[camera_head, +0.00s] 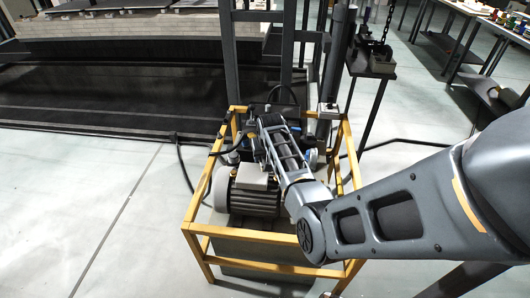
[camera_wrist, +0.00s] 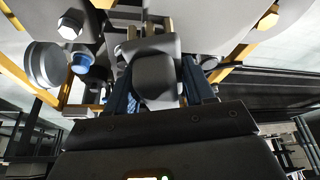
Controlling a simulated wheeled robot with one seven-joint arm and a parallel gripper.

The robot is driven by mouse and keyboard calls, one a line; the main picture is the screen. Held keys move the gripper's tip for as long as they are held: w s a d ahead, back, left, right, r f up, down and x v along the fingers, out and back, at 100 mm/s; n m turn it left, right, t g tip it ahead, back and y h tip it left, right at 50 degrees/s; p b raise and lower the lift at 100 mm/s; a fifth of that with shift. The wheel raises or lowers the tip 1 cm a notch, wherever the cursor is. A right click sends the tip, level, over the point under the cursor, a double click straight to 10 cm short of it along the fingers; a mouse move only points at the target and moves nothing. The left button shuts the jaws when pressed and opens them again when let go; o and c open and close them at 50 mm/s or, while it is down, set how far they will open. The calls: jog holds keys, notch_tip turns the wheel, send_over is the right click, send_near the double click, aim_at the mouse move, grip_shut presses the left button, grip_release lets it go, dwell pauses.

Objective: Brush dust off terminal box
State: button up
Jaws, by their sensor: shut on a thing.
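My gripper (camera_wrist: 159,92) is shut on a dark grey block-like thing (camera_wrist: 157,72), which looks like a brush. Pale tan strips, perhaps its bristles, show beyond it in the wrist view. In the head view my arm reaches down into a yellow frame, and its links hide the gripper and what it holds. A grey finned motor (camera_head: 247,197) sits inside the frame. A pale part on top of the motor, possibly the terminal box (camera_head: 250,174), is partly covered by my arm. Dust and any contact cannot be made out.
The yellow frame (camera_head: 262,237) surrounds the motor with rails and posts close to my arm. A dark upright post (camera_head: 338,55) and a small stand with a chain (camera_head: 371,66) are behind it. A black cable crosses the floor. Open floor lies at left.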

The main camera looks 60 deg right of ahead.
aim_at(262, 170)
jog(key=shift+s+a+r+p, duration=0.1)
jog(key=shift+s+a+p, duration=0.15)
jog(key=shift+a+p, duration=0.35)
jog(key=shift+s+a+r+p, duration=0.1)
jog(key=shift+s+a+p, duration=0.2)
jog(key=shift+a, duration=0.45)
jog(key=shift+a+f, duration=0.15)
jog(key=shift+f, duration=0.05)
jog(key=shift+s+a+r+p, duration=0.1)
jog(key=shift+s+a+p, duration=0.1)
jog(key=shift+a+p, duration=0.35)
jog(key=shift+s+a+p, duration=0.15)
jog(key=shift+a+p, duration=0.25)
jog(key=shift+a, duration=0.15)
jog(key=shift+s+a, duration=0.1)
jog(key=shift+a, duration=0.15)
jog(key=shift+s+a, duration=0.25)
jog(key=shift+a, duration=0.4)
jog(key=shift+s+a, duration=0.2)
jog(key=shift+a, duration=0.45)
jog(key=shift+s+a, duration=0.25)
jog(key=shift+a, duration=0.45)
jog(key=shift+s+a, duration=0.2)
jog(key=shift+a, duration=0.45)
